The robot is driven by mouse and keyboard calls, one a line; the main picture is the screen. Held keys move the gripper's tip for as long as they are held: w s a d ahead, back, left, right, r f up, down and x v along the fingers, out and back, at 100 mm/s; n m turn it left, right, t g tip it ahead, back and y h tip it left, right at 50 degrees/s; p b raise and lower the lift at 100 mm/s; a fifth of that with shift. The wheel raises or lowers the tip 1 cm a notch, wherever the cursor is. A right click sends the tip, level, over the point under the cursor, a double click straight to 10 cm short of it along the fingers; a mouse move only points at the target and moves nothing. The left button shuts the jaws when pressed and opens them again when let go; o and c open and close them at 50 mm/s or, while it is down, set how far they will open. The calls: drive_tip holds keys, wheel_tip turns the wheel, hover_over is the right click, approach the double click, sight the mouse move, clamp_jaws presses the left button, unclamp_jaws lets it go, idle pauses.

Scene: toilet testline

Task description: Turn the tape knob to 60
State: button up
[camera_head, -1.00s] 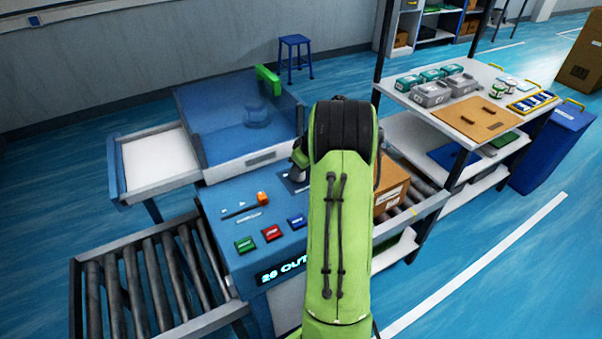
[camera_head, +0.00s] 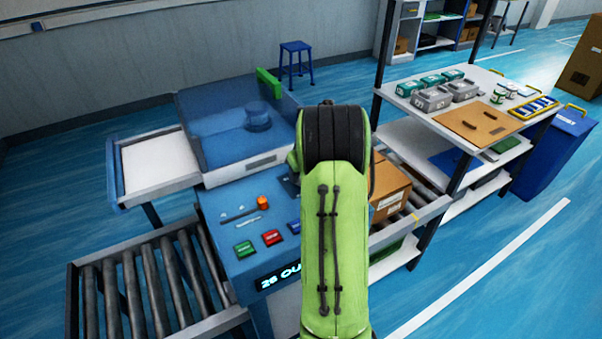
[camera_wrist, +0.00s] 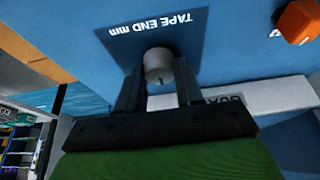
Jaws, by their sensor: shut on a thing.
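The tape knob (camera_wrist: 158,66) is a grey round knob with a small dark mark, on a dark plate lettered "TAPE END mm" that appears upside down in the wrist view. My gripper (camera_wrist: 159,82) is shut on the knob, one dark finger on each side of it. In the head view my green arm hides both the knob and the gripper. The display (camera_head: 280,276) on the machine's front starts with "26 OU"; my arm covers the rest.
The blue panel carries an orange knob (camera_head: 263,203), a green button (camera_head: 244,248) and a red button (camera_head: 272,238). A roller conveyor (camera_head: 150,290) is at left. A cardboard box (camera_head: 392,188) and a shelf with trays stand at right.

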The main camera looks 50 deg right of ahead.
drive_tip(key=o, duration=1)
drive_tip(key=shift+r, duration=0.1)
drive_tip(key=p+v, duration=0.2)
drive_tip(key=v, duration=1.3)
drive_tip(key=shift+r, duration=0.3)
